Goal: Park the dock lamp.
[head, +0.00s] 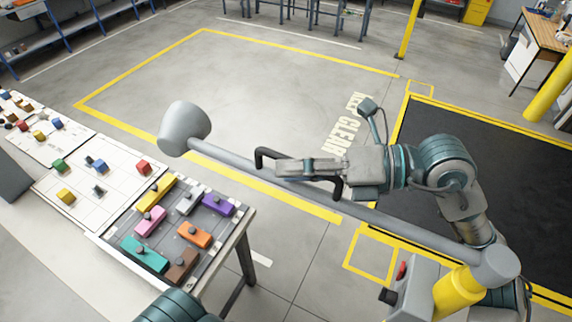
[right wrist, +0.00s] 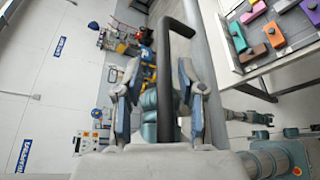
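The dock lamp has a grey cone-shaped head (head: 184,128) at the left end of a long grey arm (head: 400,222). The arm slants down to a yellow post (head: 460,292) at the lower right. A black bracket handle (head: 264,154) sits on the lamp arm and also shows in the right wrist view (right wrist: 172,85). My right gripper (head: 296,168) is at the handle. In the right wrist view its fingers stand apart, one on each side of the handle bar, with a gap visible at the left finger.
A table with a dark tray (head: 215,210) of coloured knobbed blocks and white boards (head: 85,188) stands at the left. A yellow-outlined floor area marked KEEP CLEAR (head: 345,120) is empty. A black mat (head: 500,165) lies at the right. A box with a red button (head: 402,270) stands near the post.

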